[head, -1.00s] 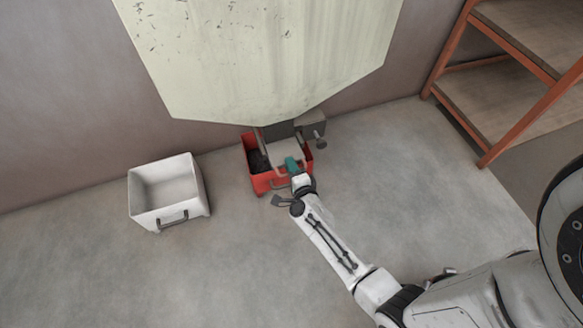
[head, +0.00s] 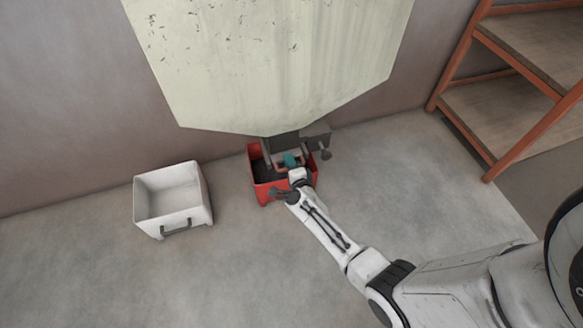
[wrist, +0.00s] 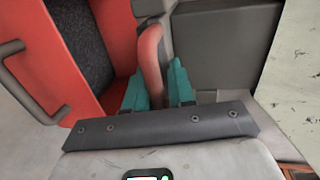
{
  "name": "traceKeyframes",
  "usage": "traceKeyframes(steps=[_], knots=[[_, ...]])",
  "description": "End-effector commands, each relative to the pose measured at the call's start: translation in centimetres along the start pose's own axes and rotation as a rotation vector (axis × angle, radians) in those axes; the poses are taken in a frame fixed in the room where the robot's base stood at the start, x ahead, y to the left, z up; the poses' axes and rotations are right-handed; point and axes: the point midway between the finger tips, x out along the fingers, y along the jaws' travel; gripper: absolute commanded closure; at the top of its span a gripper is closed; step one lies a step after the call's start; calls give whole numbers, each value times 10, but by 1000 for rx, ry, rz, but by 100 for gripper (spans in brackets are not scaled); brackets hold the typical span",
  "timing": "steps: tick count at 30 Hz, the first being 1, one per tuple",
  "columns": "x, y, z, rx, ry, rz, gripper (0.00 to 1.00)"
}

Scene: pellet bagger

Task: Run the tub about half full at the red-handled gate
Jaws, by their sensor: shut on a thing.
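A red tub (head: 270,191) stands on the floor under the spout of the pale hopper (head: 270,60). Dark pellets (wrist: 82,40) lie inside it; their exact level is partly hidden by the gate and my arm. My gripper (head: 291,160), with teal fingers, is over the tub at the spout. In the wrist view my gripper (wrist: 158,92) is shut on the gate's red handle (wrist: 151,55), one finger on each side. The gate's plate is mostly hidden under the spout in the head view.
A white empty tub (head: 172,200) with a dark handle stands on the floor to the left. An orange-framed shelf (head: 510,90) stands at the right. A grey box with a knob (head: 322,140) sits beside the spout. The floor in front is clear.

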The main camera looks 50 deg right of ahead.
Motion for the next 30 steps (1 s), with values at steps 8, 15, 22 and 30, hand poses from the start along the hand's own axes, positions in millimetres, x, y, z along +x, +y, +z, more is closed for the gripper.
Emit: traceKeyframes(steps=[8,15,22,30], knots=[[1,5,1,2,-7,10,71],[1,3,1,1,-5,5,60],[-6,1,1,2,-4,5,60],[-52,0,1,3,-4,7,60]])
